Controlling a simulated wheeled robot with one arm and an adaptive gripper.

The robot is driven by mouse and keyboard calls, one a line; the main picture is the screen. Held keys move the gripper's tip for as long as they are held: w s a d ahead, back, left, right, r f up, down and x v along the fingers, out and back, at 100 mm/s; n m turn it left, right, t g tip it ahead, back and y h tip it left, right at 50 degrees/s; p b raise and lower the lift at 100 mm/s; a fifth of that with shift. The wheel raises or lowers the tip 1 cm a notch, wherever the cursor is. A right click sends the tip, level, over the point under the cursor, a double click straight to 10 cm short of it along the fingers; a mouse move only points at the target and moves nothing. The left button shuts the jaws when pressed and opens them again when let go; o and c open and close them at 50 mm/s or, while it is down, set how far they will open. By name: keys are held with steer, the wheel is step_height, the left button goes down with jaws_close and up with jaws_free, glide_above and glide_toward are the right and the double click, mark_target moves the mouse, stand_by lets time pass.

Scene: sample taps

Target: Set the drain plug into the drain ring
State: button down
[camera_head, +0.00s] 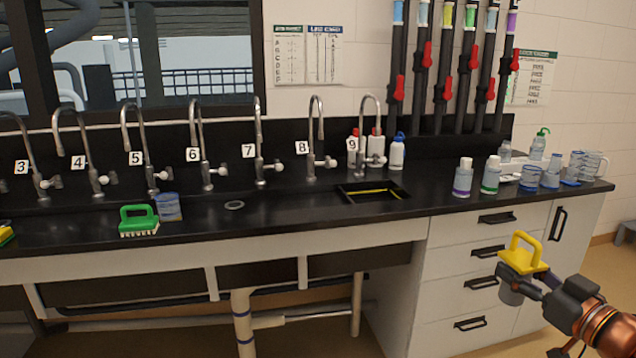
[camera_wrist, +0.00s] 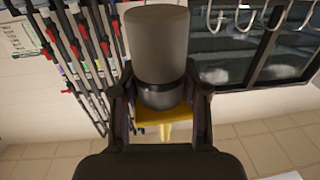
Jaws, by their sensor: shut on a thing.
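The drain plug (camera_head: 523,256) has a yellow loop handle on top and a grey cylindrical body below. My gripper (camera_head: 522,282) is shut on the grey body and holds the plug upright in the air, in front of the white drawers at the right. In the wrist view the grey body (camera_wrist: 155,45) sits between the fingers of my gripper (camera_wrist: 160,92), with part of the yellow handle beyond.
Numbered taps line the back. Bottles (camera_head: 463,177) and beakers (camera_head: 551,173) stand at the right. The counter around the ring is clear.

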steer(key=w+f+m+t+h, duration=0.1)
steer(key=w+f+m+h, duration=0.25)
steer(key=w, duration=1.45)
steer(key=w+a+f+h, duration=0.1)
steer(key=w+a+f, duration=0.1)
steer(key=w+a, duration=0.45)
steer(key=w+a+f+h, duration=0.1)
steer(key=w+a+f, duration=0.25)
steer(key=a, duration=0.65)
steer(key=s+d+r+y+p, duration=0.2)
steer(key=s+d+r+p, duration=0.2)
steer(key=r+p, duration=0.5)
steer(key=s+a+r+n+y+p, duration=0.3)
steer(key=s+a+r+p, duration=0.1)
steer(key=s+r+p, duration=0.1)
steer(key=shift+s+r+g+p, duration=0.15)
steer(key=shift+s+g+p, duration=0.3)
steer(key=shift+p, duration=0.65)
steer(key=shift+a, duration=0.1)
